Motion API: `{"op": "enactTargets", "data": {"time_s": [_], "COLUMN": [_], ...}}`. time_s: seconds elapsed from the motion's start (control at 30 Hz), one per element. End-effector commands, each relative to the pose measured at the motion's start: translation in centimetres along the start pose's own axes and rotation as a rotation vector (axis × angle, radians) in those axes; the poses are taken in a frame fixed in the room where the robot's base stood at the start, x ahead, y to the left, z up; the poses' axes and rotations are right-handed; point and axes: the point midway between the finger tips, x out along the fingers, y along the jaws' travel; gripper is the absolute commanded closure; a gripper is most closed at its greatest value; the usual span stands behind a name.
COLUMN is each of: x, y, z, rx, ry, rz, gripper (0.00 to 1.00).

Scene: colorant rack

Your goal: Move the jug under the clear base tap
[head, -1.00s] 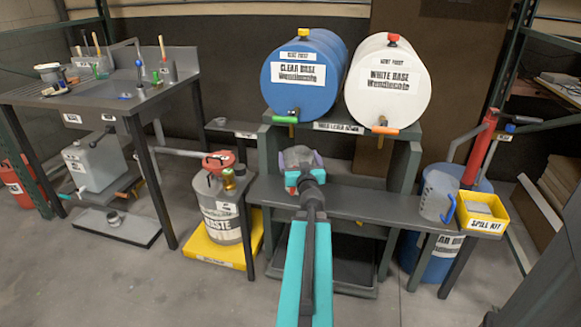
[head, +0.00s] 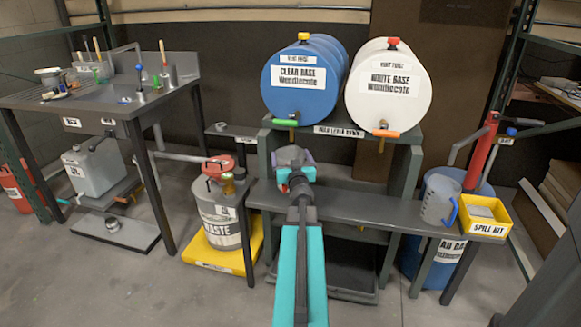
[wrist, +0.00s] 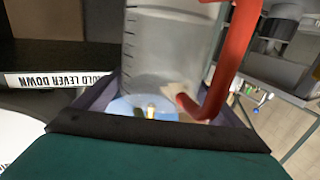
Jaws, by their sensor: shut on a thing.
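My gripper (head: 296,174) is shut on a clear graduated jug (wrist: 165,50) with a red handle (wrist: 228,65). In the head view the jug (head: 290,156) is mostly hidden behind the gripper and shows as a grey shape above the bench. The blue clear base drum (head: 300,98) lies on the upper shelf. Its tap, with a green lever (head: 285,122), is at the front bottom. In the head view the jug appears just below this tap; I cannot tell how well its mouth lines up in depth.
The white base drum (head: 390,105) with an orange tap lever (head: 386,133) is to the right. A blue-handled jug (head: 438,195) and a yellow spill kit (head: 484,216) stand on the bench's right end. A waste can (head: 219,222) is at left. The bench (head: 370,206) between is clear.

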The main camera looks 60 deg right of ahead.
Motion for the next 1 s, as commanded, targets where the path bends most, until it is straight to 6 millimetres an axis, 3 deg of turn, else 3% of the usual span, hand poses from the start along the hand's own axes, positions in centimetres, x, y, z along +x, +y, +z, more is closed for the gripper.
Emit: {"op": "enactTargets", "data": {"time_s": [0.4,1.0], "x": [0.0,0.0], "y": [0.0,0.0], "z": [3.3,3.7], "rx": [0.000,0.000], "ry": [0.002,0.001], "rz": [0.000,0.000], "gripper": [0.69,0.69]}}
